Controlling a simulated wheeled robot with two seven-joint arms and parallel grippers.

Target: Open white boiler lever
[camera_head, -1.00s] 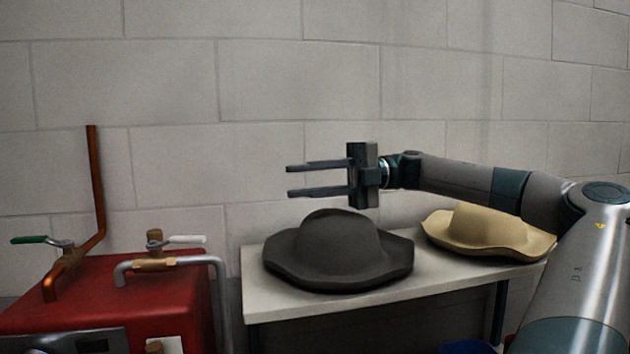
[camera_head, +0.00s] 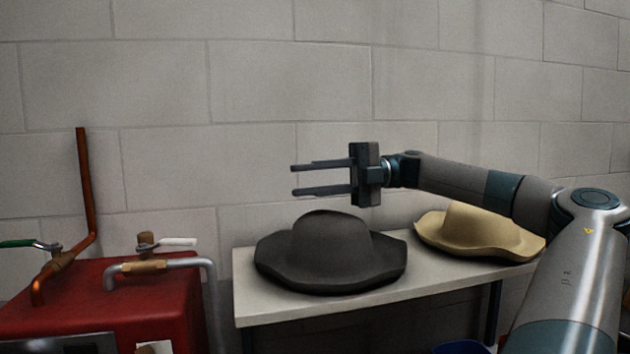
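The white lever (camera_head: 178,242) sits on a brass valve (camera_head: 146,265) on top of the red boiler (camera_head: 150,300) at the lower left. The lever points right, roughly in line with the grey pipe beneath it. My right gripper (camera_head: 293,180) is above the dark hat, to the right of and higher than the lever. Its two fingers point left, apart, with nothing between them. My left gripper is not in view.
A green lever (camera_head: 18,244) and a copper pipe (camera_head: 86,185) are left of the white lever. A grey pipe (camera_head: 190,263) bends down at the boiler's right side. A dark hat (camera_head: 330,252) and a tan hat (camera_head: 478,232) lie on a white table (camera_head: 290,308). Block wall stands behind.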

